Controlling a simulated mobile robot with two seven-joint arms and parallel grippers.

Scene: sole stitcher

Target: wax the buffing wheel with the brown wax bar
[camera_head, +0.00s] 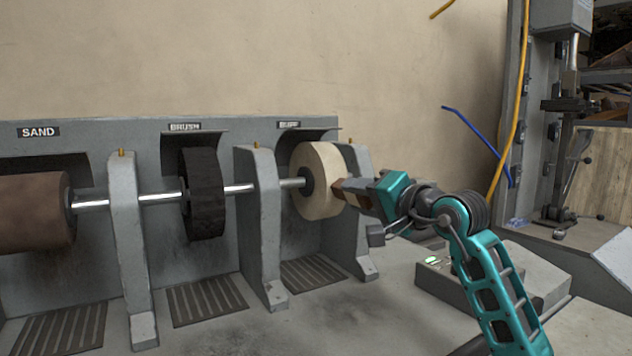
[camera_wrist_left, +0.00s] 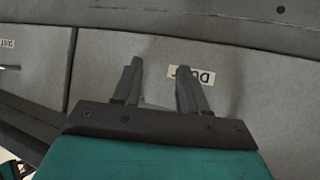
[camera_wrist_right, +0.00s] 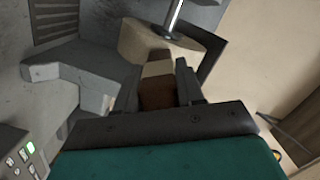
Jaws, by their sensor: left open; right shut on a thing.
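The buffing wheel (camera_head: 317,180) is a cream-coloured cylinder on a metal shaft, under the label at the right end of the machine. It also shows in the right wrist view (camera_wrist_right: 150,42). My right gripper (camera_head: 352,196) is shut on the brown wax bar (camera_head: 340,189). My left gripper (camera_wrist_left: 160,88) is open and empty above a grey surface with a "DUST" label.
A black brush wheel (camera_head: 203,194) and a brown sanding drum (camera_head: 32,212) share the shaft to the left. Grey brackets (camera_head: 264,220) stand between the wheels. A control box (camera_head: 432,262) with a green-lit button stands at the right.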

